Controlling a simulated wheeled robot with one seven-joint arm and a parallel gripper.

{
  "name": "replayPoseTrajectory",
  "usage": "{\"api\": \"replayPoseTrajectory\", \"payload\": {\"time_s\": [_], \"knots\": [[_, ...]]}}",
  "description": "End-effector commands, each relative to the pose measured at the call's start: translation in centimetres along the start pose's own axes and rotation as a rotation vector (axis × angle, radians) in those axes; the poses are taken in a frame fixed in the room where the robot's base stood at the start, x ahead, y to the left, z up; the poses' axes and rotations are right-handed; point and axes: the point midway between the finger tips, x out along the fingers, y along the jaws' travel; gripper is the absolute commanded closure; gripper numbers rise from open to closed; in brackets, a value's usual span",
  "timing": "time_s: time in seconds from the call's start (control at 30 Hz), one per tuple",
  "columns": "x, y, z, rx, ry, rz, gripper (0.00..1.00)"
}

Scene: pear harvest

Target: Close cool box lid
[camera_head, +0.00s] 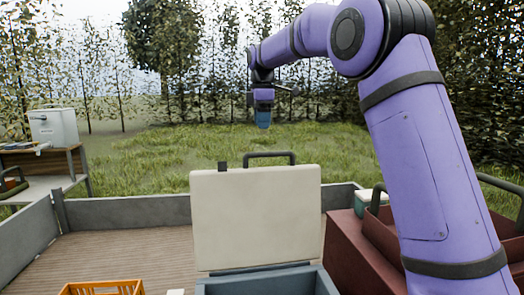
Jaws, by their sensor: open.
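The cool box (270,283) stands at the bottom centre, a blue-grey box cut off by the lower edge of the view. Its cream lid (256,219) stands upright at the back of the box, open, with a dark handle (269,155) and a small dark latch on its top edge. My gripper (264,122) hangs pointing down, above and beyond the lid in the picture, apart from it. It is open and small in view, and I see nothing between its fingers.
An orange crate (103,288) sits at the lower left on the wooden trailer floor (125,257). Grey side walls (25,238) edge the floor. A dark red box (352,248) stands right of the cool box. A white container (54,127) stands on a bench at far left.

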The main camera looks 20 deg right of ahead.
Motion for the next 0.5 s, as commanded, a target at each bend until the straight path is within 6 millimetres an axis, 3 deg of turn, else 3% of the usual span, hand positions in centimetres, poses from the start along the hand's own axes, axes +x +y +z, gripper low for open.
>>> {"api": "replayPoseTrajectory", "payload": {"time_s": [0.3,0.5], "knots": [[5.6,-0.1,-0.1,0.0,0.0,-0.003,0.56],[8.1,-0.1,0.0,0.001,0.001,-0.001,0.56]]}}
